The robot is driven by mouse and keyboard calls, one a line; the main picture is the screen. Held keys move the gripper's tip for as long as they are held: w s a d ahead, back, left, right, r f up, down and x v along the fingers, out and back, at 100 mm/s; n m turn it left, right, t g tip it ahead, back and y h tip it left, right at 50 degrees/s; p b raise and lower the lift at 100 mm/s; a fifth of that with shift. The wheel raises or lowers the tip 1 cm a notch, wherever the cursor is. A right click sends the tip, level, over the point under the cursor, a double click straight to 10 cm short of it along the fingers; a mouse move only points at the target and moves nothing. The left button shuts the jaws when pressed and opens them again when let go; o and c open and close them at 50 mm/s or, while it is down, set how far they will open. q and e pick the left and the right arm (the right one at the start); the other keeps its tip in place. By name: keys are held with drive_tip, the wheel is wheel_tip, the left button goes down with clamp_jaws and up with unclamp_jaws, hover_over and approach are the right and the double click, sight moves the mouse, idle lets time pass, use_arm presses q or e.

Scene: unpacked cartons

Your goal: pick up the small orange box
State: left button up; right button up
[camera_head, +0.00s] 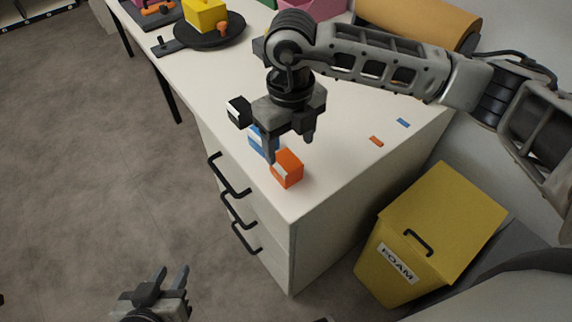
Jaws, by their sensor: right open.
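The small orange box (288,170) sits on the white desk near its front corner, with a pale label on its left face. My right gripper (290,149) comes in from the right and points down just behind and above the orange box. Its jaws are open, and one finger hangs close to the box's left side. I cannot tell whether it touches. A blue box (257,139) stands behind, partly hidden by the gripper. A black box (239,111) is further back. My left gripper (172,278) is low at the bottom left, its fingers apart, away from the desk.
A yellow bin (400,260) labelled FOAM stands right of the desk (330,185). Small orange (376,141) and blue (403,122) pieces lie flat near the right edge. A black round stand (209,36) bears a yellow block (205,15) at the back. Drawer handles project in front.

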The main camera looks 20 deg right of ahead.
sight(286, 161)
drive_tip(key=shift+a+f+p, duration=0.15)
drive_tip(key=shift+f+p, duration=0.05)
drive_tip(key=shift+f, duration=1.3)
drive_tip(key=shift+a+f+p, duration=0.15)
drive_tip(key=shift+f+p, duration=0.05)
drive_tip(key=shift+f, duration=1.3)
drive_tip(key=c, duration=1)
